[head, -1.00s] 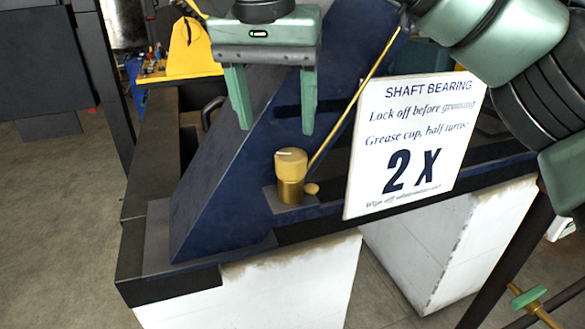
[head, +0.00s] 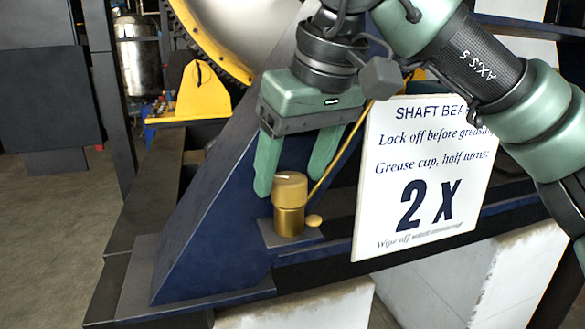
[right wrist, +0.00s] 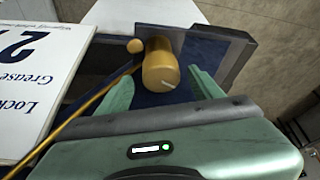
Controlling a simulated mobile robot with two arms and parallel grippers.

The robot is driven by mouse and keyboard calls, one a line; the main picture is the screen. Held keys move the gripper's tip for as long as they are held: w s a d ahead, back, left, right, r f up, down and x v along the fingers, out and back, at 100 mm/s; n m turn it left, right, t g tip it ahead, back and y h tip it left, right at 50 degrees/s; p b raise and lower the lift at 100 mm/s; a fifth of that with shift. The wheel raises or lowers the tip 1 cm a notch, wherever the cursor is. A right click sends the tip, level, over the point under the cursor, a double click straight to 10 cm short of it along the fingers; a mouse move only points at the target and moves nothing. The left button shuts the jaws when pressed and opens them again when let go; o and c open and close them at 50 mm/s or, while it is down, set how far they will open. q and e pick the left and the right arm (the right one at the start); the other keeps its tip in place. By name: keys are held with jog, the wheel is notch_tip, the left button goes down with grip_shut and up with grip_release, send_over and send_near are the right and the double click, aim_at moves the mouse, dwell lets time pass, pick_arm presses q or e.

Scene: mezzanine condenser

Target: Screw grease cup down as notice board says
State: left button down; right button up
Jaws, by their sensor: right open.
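The brass grease cup (head: 289,205) stands upright on a small ledge of the dark blue bearing stand, with a pale mark on its cap. My right gripper (head: 292,182) is open, its two green fingers pointing down on either side of the cup's cap. In the right wrist view the cup (right wrist: 160,66) sits between and beyond the fingertips (right wrist: 160,84), with gaps visible on both sides. The white notice board (head: 425,175) reads "SHAFT BEARING", "Lock off before greasing", "Grease cup, half turns: 2 X"; part is covered by my right arm. My left gripper is not in view.
The blue stand (head: 215,235) rises behind on a dark frame. A yellow bracket (head: 203,95) and large wheel stand further back.

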jog(key=shift+a+f, duration=0.1)
jog(key=shift+f, duration=0.15)
jog(key=shift+c, duration=0.4)
jog(key=c, duration=1.3)
jog(key=shift+r+m, duration=0.1)
jog(key=shift+m, duration=0.3)
jog(key=m+p, duration=0.1)
jog(key=m+h+p, duration=0.1)
jog(key=m, duration=0.1)
jog(key=shift+s+a+r+m+t+h, duration=0.1)
jog(key=shift+m+t+h, duration=0.2)
jog(key=shift+t, duration=0.1)
jog(key=m+h+p, duration=0.1)
jog(key=m, duration=0.2)
jog(key=m+h+p, duration=0.1)
jog(key=m+p, duration=0.1)
jog(key=m, duration=0.1)
jog(key=shift+a, duration=0.2)
jog(key=m+h+p, duration=0.1)
jog(key=m, duration=0.1)
jog(key=m+h+p, duration=0.1)
jog(key=m, duration=0.2)
jog(key=shift+r+g+p, duration=0.1)
jog(key=shift+g+p, duration=0.3)
jog(key=shift+w+a+m+g+h+p, duration=0.1)
jog(key=shift+m+g+h+p, duration=0.2)
jog(key=shift+m+p, duration=0.5)
jog(key=shift+w+a+m+g+h+p, duration=0.1)
jog(key=shift+m+g+h+p, duration=0.25)
jog(key=shift+m, duration=0.65)
